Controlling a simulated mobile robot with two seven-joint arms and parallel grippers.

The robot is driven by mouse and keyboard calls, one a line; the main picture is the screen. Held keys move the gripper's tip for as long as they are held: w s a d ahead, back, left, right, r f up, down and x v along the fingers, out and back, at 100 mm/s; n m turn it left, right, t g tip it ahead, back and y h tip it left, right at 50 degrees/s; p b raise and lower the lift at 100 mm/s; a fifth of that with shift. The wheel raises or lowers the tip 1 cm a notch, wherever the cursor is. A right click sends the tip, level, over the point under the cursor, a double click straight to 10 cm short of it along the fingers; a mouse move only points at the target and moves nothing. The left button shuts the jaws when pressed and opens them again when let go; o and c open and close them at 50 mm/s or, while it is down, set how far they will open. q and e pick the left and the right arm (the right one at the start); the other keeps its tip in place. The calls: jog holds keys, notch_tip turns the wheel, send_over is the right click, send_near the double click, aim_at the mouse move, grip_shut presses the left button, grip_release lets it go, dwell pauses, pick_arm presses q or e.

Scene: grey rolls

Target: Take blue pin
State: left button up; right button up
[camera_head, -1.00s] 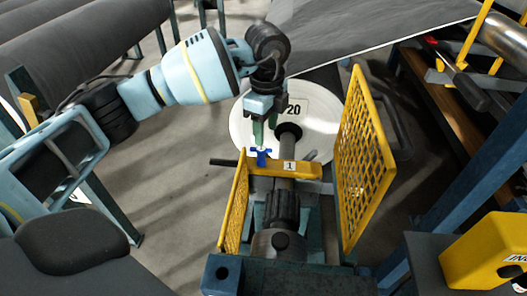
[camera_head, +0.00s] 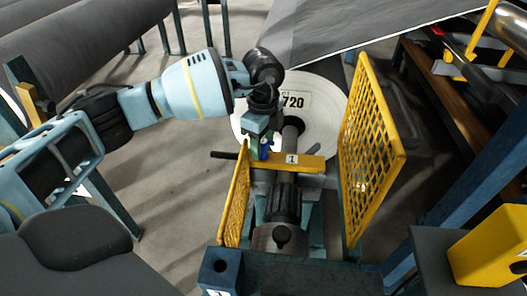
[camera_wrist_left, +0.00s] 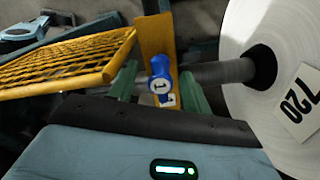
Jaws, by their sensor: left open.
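The blue pin (camera_head: 264,150) stands in the yellow bar marked 1 (camera_head: 300,162), in front of the white roll in the head view. In the left wrist view the left gripper's green fingers (camera_wrist_left: 159,84) are open, one on each side of the pin head. I cannot tell whether a finger touches it. My right gripper is not in view.
Yellow mesh guards stand left (camera_head: 235,208) and right (camera_head: 370,150) of the shaft. The white roll (camera_head: 325,105), labelled 720, is just behind the bar. A yellow box (camera_head: 488,243) is at lower right. Open floor (camera_head: 170,190) lies to the left.

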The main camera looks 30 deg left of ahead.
pick_arm(q)
jog(key=shift+f, duration=0.2)
jog(key=shift+c, duration=0.2)
jog(key=shift+c, duration=1.1)
jog(key=c, duration=0.7)
grip_shut()
jog(key=shift+r, duration=0.1)
notch_tip(320, 180, up, 9)
jog(key=shift+f+p, duration=0.15)
jog(key=shift+p, duration=0.85)
jog(key=shift+r, duration=0.65)
